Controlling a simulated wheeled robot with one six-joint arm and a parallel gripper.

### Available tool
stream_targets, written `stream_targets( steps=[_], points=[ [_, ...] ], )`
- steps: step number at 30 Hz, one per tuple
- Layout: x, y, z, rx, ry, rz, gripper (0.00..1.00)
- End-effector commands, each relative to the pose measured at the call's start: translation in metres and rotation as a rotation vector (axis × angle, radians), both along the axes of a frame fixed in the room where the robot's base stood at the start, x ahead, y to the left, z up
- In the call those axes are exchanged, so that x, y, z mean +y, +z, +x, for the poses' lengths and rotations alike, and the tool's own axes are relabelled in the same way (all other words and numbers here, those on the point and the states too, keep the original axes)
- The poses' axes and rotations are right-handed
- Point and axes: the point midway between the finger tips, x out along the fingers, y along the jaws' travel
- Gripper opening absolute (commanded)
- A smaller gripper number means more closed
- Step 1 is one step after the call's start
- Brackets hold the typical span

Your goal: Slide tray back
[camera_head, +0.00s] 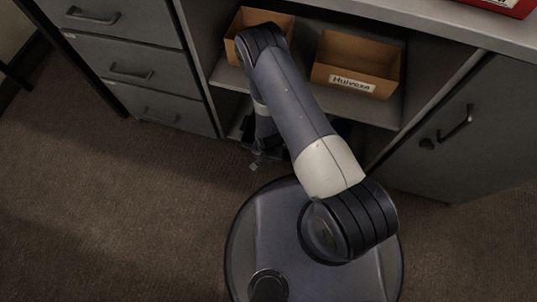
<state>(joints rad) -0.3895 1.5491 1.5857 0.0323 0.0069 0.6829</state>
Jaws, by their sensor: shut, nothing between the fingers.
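Two brown open-topped trays stand on the open shelf of the cabinet. The right tray (358,57) has a white label on its front that seems to read "Hulvexa". The left tray (248,22) is partly covered by my arm, and no label shows on it. I cannot tell which one the task means. My gripper (256,163) is shut and empty, pointing down in front of the cabinet, below the shelf edge and apart from both trays. My arm hides part of the gripper.
The shelf (231,77) has a bare strip in front of the trays. A grey drawer stack (139,70) is at left, a closed door (455,125) with a handle at right. A red object (503,5) lies on the cabinet top. The carpet (130,220) is clear at left.

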Motion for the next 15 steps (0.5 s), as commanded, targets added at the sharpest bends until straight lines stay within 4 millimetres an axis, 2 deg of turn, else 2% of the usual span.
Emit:
stream_targets(
  steps=[1,8,11,15],
  points=[
    [0.0,-0.018,-0.001,0.001,0.0,-0.001,0.0],
    [0.0,-0.065,0.0,0.0,-0.002,-0.001,0.0],
    [-0.005,-0.063,0.017,-0.005,-0.006,0.002,0.0],
    [-0.011,-0.063,0.031,-0.002,-0.004,0.0,0.0]
  ],
)
